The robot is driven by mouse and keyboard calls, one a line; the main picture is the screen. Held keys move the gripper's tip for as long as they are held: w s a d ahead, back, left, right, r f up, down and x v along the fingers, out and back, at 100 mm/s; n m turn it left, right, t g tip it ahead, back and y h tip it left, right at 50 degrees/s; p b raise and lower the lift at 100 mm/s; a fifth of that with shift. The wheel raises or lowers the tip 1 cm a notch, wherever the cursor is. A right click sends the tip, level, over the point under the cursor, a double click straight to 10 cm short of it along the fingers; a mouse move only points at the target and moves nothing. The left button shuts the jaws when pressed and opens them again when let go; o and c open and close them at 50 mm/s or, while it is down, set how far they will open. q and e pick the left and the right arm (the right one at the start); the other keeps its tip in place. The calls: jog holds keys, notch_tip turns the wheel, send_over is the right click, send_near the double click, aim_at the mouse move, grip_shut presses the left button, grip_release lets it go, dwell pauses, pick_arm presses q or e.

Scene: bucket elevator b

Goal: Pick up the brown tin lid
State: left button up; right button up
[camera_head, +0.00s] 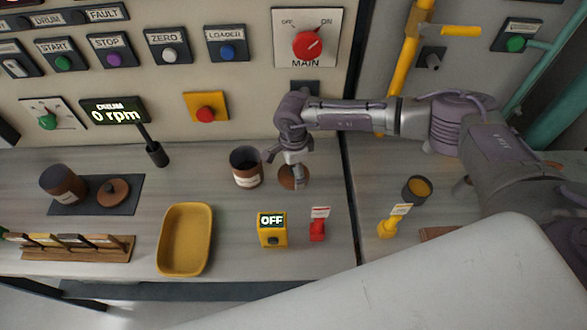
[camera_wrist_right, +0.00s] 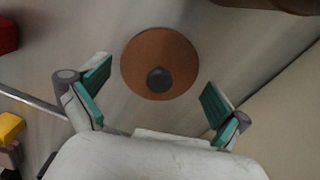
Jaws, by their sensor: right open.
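A round brown lid (camera_head: 296,183) lies flat on the grey counter, right of an open brown tin (camera_head: 247,172). My right gripper (camera_head: 291,160) is above this lid and hides part of it. In the right wrist view the lid (camera_wrist_right: 140,50) shows whole, with a dark round knob (camera_wrist_right: 159,80) on top. My right gripper's two green-padded fingers (camera_wrist_right: 157,78) are open, one on each side of the knob, with nothing between them. A second reddish-brown lid (camera_head: 113,192) lies on a dark mat (camera_head: 134,208) at the left. My left gripper is not in view.
A dark brown jar (camera_head: 62,183) stands on the mat. A yellow tray (camera_head: 185,240), a yellow OFF box (camera_head: 272,237) and a red tagged item (camera_head: 318,230) are nearer the front edge. The control panel (camera_head: 230,90) rises behind. A dark cup (camera_head: 416,189) stands at right.

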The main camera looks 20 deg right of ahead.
jog(key=shift+f, duration=0.35)
jog(key=shift+s, duration=0.1)
jog(key=c, duration=0.9)
jog(key=shift+s, duration=0.15)
jog(key=shift+c, duration=1.2)
